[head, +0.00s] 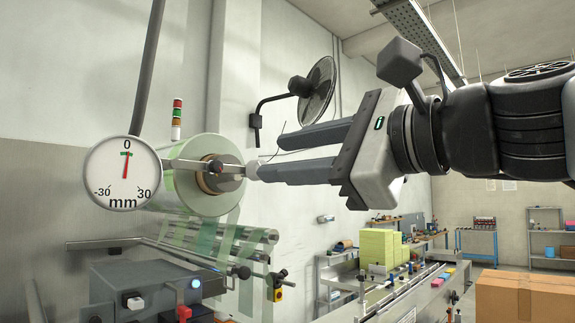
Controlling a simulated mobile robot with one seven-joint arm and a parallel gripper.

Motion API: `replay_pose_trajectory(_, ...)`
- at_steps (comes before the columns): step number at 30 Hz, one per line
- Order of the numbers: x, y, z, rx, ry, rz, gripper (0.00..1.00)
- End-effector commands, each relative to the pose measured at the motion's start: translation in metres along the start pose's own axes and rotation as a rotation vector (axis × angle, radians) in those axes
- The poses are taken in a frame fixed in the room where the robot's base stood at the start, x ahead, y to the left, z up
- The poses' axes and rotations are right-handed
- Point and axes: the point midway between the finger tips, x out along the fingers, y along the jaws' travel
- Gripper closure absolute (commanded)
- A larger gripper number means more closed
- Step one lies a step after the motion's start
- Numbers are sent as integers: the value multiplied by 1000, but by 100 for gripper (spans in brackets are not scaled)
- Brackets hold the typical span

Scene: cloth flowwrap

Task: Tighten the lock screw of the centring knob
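A large film roll (190,192) sits on a spindle at centre left. A dark, rod-like centring knob assembly (215,167) projects from its hub. A small pale screw head (252,170), apparently the lock screw, is at its right end. My gripper (268,157) reaches in from the right, with its two long grey fingers parted and nothing visible between them. The lower fingertip overlaps the pale screw head in the view; I cannot tell whether they touch. The upper fingertip is above and right of it. A round mm dial (124,173) has its red needle close to 0.
A black wall fan (318,90) is behind the upper finger. A control box (145,285) with a lit blue button stands below the dial. Film rollers (235,235) run under the roll. A cardboard box (525,298) and yellow stacks (378,247) are at lower right.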

Motion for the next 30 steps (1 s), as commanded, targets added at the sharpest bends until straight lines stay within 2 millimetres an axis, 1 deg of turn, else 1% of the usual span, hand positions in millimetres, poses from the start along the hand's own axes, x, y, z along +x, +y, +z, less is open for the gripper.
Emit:
replay_pose_trajectory(1, -11, 0, 0, 0, 0, -3, 65)
replay_pose_trajectory(3, -22, 0, 0, 0, 1, -1, 65)
replay_pose_trajectory(6, -34, 0, 0, 0, 0, 0, 65)
replay_pose_trajectory(9, -40, 0, 0, 1, 0, 0, 65)
replay_pose_trajectory(26, -42, 0, 0, 0, 1, 1, 65)
replay_pose_trajectory(28, -40, 4, -5, -16, 15, 11, 65)
replay_pose_trajectory(30, -38, 16, -17, -69, 52, 38, 65)
